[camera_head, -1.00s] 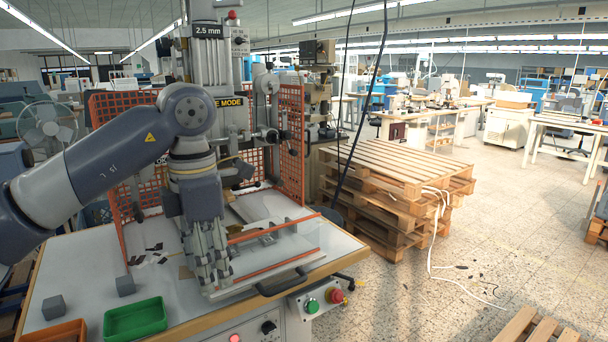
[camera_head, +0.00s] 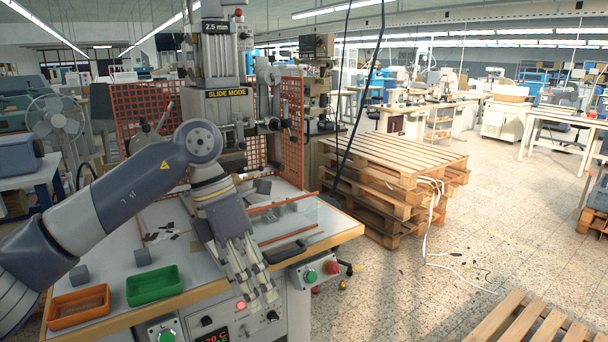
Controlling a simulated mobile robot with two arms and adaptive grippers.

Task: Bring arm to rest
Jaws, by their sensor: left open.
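My left arm comes in from the left, and its left gripper (camera_head: 258,292) hangs fingers down in front of the table's front edge. It is open, and nothing shows between its fingers. It is in front of the control panel and hides part of the table edge. My right gripper is not in view.
The stamping machine (camera_head: 227,105) stands behind the table (camera_head: 112,240), with orange mesh guards (camera_head: 292,130) beside it. A green tray (camera_head: 153,288) and an orange tray (camera_head: 78,308) sit at the front left. Stacked pallets (camera_head: 395,160) stand right.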

